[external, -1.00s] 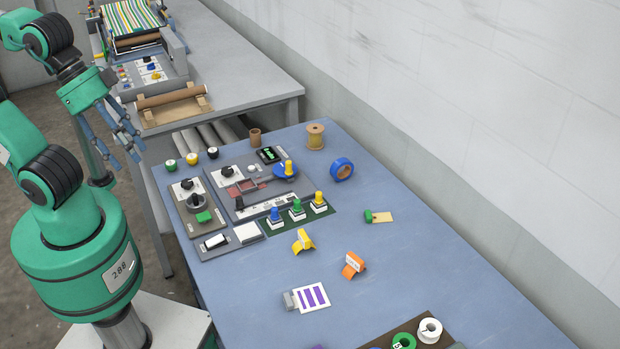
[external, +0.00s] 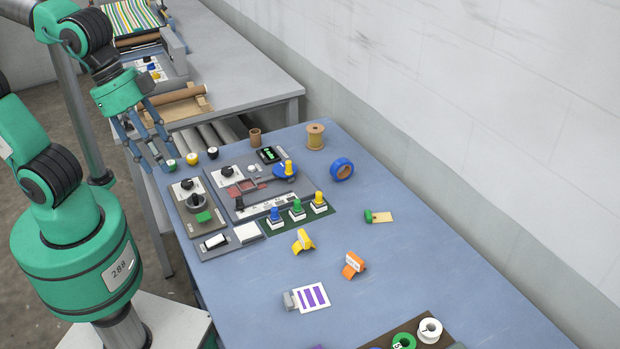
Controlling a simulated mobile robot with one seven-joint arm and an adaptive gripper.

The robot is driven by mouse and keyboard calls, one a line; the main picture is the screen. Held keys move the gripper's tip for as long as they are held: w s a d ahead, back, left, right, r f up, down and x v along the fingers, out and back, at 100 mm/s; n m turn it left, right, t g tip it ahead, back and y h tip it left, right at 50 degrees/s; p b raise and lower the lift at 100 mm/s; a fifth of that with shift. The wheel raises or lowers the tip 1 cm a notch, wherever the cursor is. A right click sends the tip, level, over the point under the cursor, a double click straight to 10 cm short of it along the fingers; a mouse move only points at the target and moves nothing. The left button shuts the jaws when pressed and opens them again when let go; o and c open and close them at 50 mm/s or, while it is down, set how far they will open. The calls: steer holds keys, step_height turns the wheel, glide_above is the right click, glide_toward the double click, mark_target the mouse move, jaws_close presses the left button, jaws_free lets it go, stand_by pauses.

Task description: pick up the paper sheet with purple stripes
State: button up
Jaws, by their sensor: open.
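The white paper sheet with purple stripes (external: 314,296) lies on the near middle of the blue table (external: 400,262). A small grey block (external: 290,300) touches or sits at its left edge; I cannot tell whether they are joined. My gripper (external: 158,167) is open and empty, with its blue fingers pointing down at the far left edge of the table. It is well away from the sheet, up and to the left in the picture.
A yellow clip (external: 303,241) and an orange clip (external: 353,265) stand beyond the sheet. Control panels with knobs (external: 196,201) and coloured push buttons (external: 297,208) fill the table's left side. A blue tape roll (external: 342,169) and a wooden spool (external: 315,136) stand farther back.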

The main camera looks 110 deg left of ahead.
steer(key=w+f+m+g, duration=0.1)
steer(key=w+f+m, duration=0.15)
steer(key=w, duration=0.65)
steer(key=m+g+p, duration=0.2)
steer(key=m+g, duration=0.1)
steer(key=m, duration=0.3)
glide_above(286, 299)
step_height(286, 299, down, 22)
steer(key=shift+d, duration=0.1)
steer(key=shift+f, duration=0.2)
steer(key=shift+f+b, duration=0.75)
steer(key=shift+f, duration=3.4)
steer(key=shift+f, duration=0.1)
steer(key=shift+f+b, duration=0.6)
steer(key=shift+f, duration=1.9)
